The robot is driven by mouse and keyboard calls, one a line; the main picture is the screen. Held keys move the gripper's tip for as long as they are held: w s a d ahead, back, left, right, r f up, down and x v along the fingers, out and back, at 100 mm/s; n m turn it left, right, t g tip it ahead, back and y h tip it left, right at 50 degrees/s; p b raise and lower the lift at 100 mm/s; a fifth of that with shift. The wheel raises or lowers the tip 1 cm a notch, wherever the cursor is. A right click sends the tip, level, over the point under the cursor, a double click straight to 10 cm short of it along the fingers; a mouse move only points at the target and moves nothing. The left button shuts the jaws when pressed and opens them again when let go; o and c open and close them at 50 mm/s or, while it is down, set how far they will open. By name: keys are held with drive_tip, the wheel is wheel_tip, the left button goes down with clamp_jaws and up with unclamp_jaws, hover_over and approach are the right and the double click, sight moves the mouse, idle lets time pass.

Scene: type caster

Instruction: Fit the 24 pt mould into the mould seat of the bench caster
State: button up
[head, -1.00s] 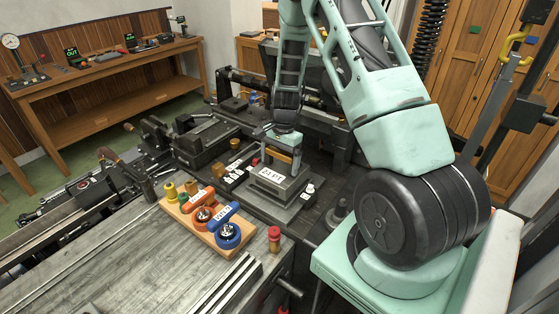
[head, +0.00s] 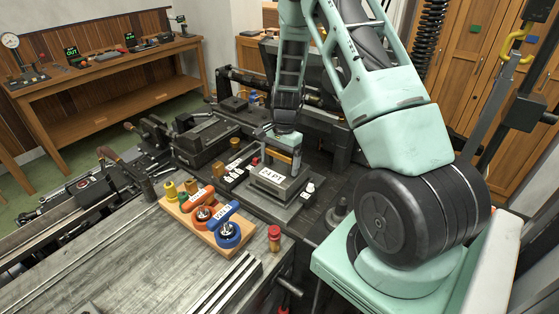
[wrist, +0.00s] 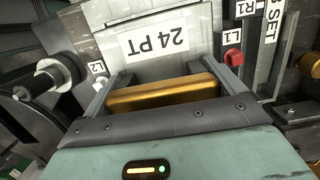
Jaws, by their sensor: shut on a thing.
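The 24 pt mould (head: 270,182) is a grey metal block with a white "24 PT" label, on the dark bench caster (head: 322,195) near the middle of the head view. In the wrist view the mould (wrist: 125,22) shows its label upside down at the top. My gripper (head: 281,156) is above the mould and shut on its brass-coloured handle bar. In the wrist view my gripper (wrist: 164,90) has one finger at each end of that bar. The mould's underside and the mould seat are hidden, so I cannot tell whether it is seated.
A wooden tray (head: 201,228) with orange and blue tools and brass pieces stands in front left of the mould. In the wrist view a red knob (wrist: 233,57) is close to the right finger, near upright labelled plates.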

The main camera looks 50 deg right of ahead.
sight(281, 151)
drive_tip(key=shift+f+b, duration=0.6)
drive_tip(key=shift+f, duration=0.25)
drive_tip(key=o, duration=1.7)
drive_tip(key=shift+w+d+r+b, duration=0.1)
drive_tip(key=shift+d+r+b, duration=0.2)
drive_tip(key=shift+r, duration=0.95)
drive_tip(key=shift+s+d+r+b, duration=0.1)
drive_tip(key=shift+r+b, duration=0.35)
drive_tip(key=shift+r, duration=0.8)
drive_tip(key=shift+w+d+r+b, duration=0.1)
drive_tip(key=shift+d+r+b, duration=0.2)
drive_tip(key=shift+r, duration=0.95)
drive_tip(key=shift+a, duration=0.1)
drive_tip(key=s+a+r+n+b, duration=0.25)
drive_tip(key=a+n, duration=0.35)
drive_tip(key=a, duration=0.8)
drive_tip(key=s+a+r+n+b, duration=0.1)
drive_tip(key=s+a+r+n, duration=0.45)
drive_tip(key=a, duration=0.85)
drive_tip(key=s+a+f+n, duration=0.1)
drive_tip(key=s+a+n, duration=0.3)
drive_tip(key=s+n, duration=0.2)
drive_tip(key=s+a+f+n+h+b, duration=0.1)
drive_tip(key=s+a+n, duration=0.4)
drive_tip(key=s, duration=0.5)
drive_tip(key=shift+s+a+n, duration=0.15)
drive_tip(key=shift+a+n, duration=0.15)
drive_tip(key=shift+n, duration=0.55)
